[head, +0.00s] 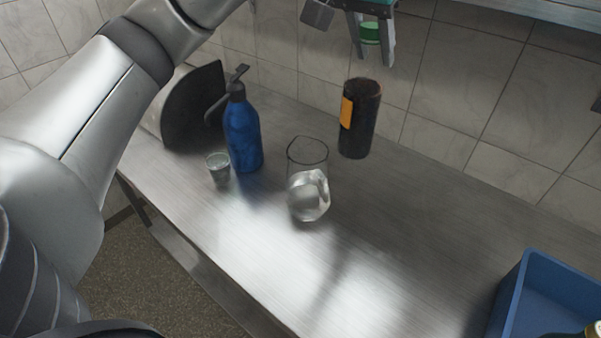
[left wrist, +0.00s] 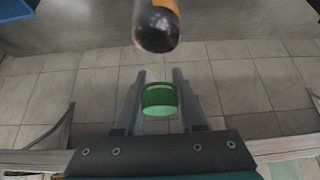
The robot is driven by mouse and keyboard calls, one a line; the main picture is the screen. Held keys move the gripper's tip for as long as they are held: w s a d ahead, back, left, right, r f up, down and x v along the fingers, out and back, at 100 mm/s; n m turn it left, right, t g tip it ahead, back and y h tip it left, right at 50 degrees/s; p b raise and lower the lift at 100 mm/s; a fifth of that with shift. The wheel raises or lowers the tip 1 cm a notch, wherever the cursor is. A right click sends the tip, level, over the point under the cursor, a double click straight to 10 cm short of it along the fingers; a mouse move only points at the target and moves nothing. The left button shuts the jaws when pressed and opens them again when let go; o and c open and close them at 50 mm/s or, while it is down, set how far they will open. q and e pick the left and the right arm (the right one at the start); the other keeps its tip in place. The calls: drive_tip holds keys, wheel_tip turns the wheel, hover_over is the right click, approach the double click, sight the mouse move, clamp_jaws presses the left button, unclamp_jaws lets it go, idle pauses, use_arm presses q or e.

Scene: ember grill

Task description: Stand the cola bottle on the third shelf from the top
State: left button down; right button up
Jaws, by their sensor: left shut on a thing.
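The cola bottle (head: 358,125) has a dark body, an orange label and a green cap (head: 370,33). The glass between cap and body looks clear. My left gripper (head: 373,50) is at the top of the head view, shut around the cap, with the body below it. The bottle looks upright over the counter; I cannot tell how far its base is above it. In the left wrist view the green cap sits between the fingers (left wrist: 159,92) and the dark body (left wrist: 157,32) shows beyond. My right gripper is not in view. I cannot identify the third shelf.
On the steel counter (head: 420,240) stand a clear glass vessel (head: 308,190), a blue bottle (head: 243,135), a small cup (head: 218,167) and a dark-faced appliance (head: 190,110). A blue crate (head: 512,285) is at lower right. A metal ledge (head: 540,12) crosses the top right before the tiled wall.

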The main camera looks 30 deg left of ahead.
sight(359, 128)
use_arm(q)
drive_tip(key=shift+w+a+r, duration=0.15)
drive_tip(key=shift+w+a, duration=0.05)
drive_tip(key=shift+a+f, duration=0.15)
drive_tip(key=shift+f, duration=0.05)
wheel_tip(359, 128, down, 15)
drive_tip(key=shift+r+b, duration=0.2)
drive_tip(key=shift+b, duration=0.35)
wheel_tip(359, 128, down, 5)
drive_tip(key=shift+r, duration=0.1)
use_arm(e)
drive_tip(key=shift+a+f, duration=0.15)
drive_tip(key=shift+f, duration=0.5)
use_arm(q)
drive_tip(key=shift+f+b, duration=0.2)
drive_tip(key=shift+b, duration=0.15)
drive_tip(key=c, duration=0.6)
unclamp_jaws()
drive_tip(key=shift+o, duration=0.4)
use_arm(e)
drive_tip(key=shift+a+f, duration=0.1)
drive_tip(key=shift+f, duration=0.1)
